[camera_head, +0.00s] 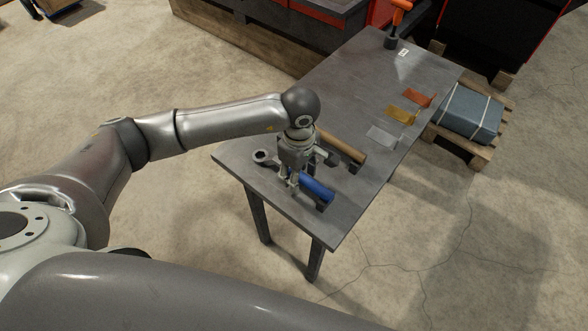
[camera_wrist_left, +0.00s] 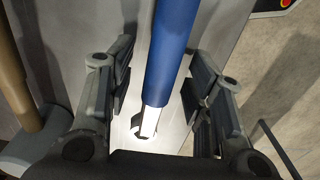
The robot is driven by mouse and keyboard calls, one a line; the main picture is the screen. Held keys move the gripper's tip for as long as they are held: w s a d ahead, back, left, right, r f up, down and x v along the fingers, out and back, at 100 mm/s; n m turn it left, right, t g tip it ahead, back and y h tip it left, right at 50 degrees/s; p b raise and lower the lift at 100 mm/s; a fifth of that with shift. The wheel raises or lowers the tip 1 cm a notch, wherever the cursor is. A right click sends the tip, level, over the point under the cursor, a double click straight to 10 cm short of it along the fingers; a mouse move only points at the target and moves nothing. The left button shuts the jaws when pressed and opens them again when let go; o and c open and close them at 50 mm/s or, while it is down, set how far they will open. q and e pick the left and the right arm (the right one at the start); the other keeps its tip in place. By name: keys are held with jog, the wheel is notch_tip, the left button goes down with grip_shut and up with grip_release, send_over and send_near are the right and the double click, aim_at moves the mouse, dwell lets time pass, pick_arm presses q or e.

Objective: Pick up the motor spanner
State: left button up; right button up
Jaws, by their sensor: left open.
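The motor spanner has a blue handle (camera_head: 317,187) and a grey open head (camera_head: 262,157), and lies near the front end of the grey table. My left gripper (camera_head: 288,187) is over it, pointing down where the grey shank meets the handle. In the left wrist view the blue handle (camera_wrist_left: 171,50) runs between the open fingers of my left gripper (camera_wrist_left: 158,92), with gaps on both sides. My right gripper is not in view.
A tool with a brown handle (camera_head: 343,147) lies beside the spanner, also in the left wrist view (camera_wrist_left: 18,85). Orange, yellow and clear plates (camera_head: 402,114) lie farther along the table (camera_head: 345,90). An orange-handled tool (camera_head: 397,18) stands at the far end. A pallet with a grey box (camera_head: 470,112) is alongside.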

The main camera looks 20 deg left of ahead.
pick_arm(q)
jog(key=shift+f, duration=0.7)
grip_shut()
jog(key=shift+w+r, duration=0.1)
jog(key=shift+r, duration=0.1)
